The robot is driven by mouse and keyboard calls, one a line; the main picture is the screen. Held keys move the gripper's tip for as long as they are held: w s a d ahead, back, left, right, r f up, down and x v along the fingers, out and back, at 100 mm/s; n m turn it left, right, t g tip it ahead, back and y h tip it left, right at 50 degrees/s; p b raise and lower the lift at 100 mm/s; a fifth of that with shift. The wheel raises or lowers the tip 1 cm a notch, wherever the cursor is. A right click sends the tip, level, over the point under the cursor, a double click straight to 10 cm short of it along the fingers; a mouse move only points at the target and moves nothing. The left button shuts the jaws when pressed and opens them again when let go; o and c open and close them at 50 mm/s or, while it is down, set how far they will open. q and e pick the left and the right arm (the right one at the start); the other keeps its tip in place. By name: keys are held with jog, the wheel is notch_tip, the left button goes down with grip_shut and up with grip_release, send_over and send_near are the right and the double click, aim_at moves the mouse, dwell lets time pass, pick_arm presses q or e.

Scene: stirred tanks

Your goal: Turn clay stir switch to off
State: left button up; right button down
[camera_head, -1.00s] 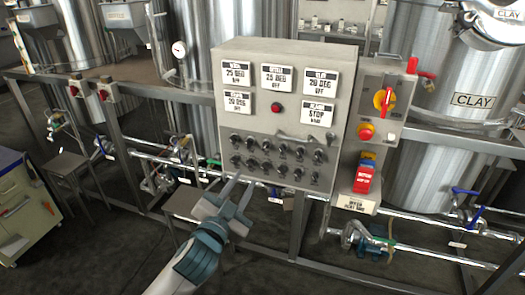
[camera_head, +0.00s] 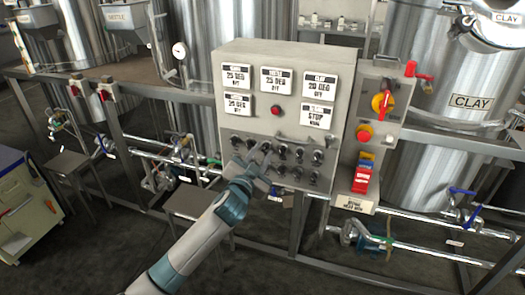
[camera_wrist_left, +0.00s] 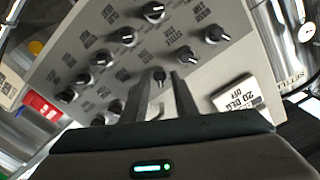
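My left gripper (camera_head: 259,154) is at the left-middle part of the knob rows and hides some knobs. In the left wrist view my left gripper (camera_wrist_left: 159,78) is open, with one dark knob (camera_wrist_left: 158,76) between its fingertips and gaps visible beside it. My right gripper is not in view.
Other knobs (camera_wrist_left: 126,37) lie close around the fingers. Pipes and a frame run below the panel.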

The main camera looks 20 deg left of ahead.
pick_arm(q)
jog(key=shift+w, duration=0.5)
grip_shut()
